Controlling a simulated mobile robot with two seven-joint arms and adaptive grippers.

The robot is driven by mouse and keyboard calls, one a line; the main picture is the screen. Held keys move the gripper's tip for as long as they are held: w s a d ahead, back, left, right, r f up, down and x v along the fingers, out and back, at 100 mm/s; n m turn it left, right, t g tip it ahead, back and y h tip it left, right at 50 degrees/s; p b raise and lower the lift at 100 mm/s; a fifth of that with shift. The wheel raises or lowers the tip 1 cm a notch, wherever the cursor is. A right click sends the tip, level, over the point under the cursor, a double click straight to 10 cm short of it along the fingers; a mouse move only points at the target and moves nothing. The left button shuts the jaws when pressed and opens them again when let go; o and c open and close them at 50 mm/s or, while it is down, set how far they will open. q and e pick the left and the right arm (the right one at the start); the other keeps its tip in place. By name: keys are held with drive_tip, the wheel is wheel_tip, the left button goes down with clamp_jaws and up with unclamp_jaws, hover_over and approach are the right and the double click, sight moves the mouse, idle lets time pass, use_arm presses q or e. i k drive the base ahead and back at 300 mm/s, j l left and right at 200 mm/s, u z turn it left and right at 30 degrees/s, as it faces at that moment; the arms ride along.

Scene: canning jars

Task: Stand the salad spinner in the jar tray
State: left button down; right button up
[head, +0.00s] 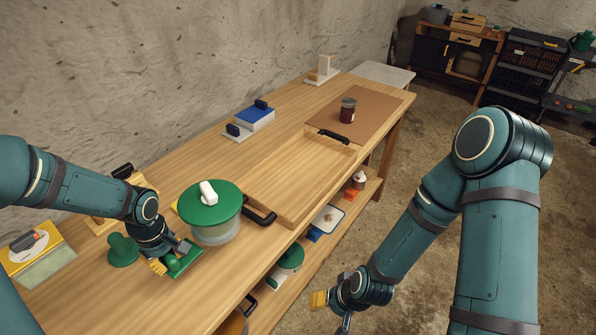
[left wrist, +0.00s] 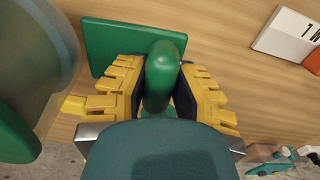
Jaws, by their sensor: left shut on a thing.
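The salad spinner, with a green lid (head: 210,203), a white knob and a clear bowl (head: 216,235), stands upright on the table, beside the near end of the jar tray. The jar tray (head: 285,180) is a shallow wooden tray with black handles at its ends; it looks empty. My left gripper (head: 172,264) is just left of and in front of the spinner. In the left wrist view it is shut on a green rounded handle (left wrist: 163,75), with a flat green plate (left wrist: 110,45) behind it. My right gripper (head: 335,304) hangs beyond the table's front edge; its jaw state is unclear.
A dark red jar (head: 348,112) stands on a brown mat (head: 376,106) at the far end. A blue-topped block (head: 255,118) lies near the wall. A green knobbed object (head: 122,250) is left of my left gripper. A lower shelf (head: 300,262) holds several items.

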sight(300, 174)
drive_tip(key=i+l, duration=0.55)
drive_tip(key=l, duration=0.15)
drive_tip(key=i+l, duration=0.5)
drive_tip(key=l, duration=0.15)
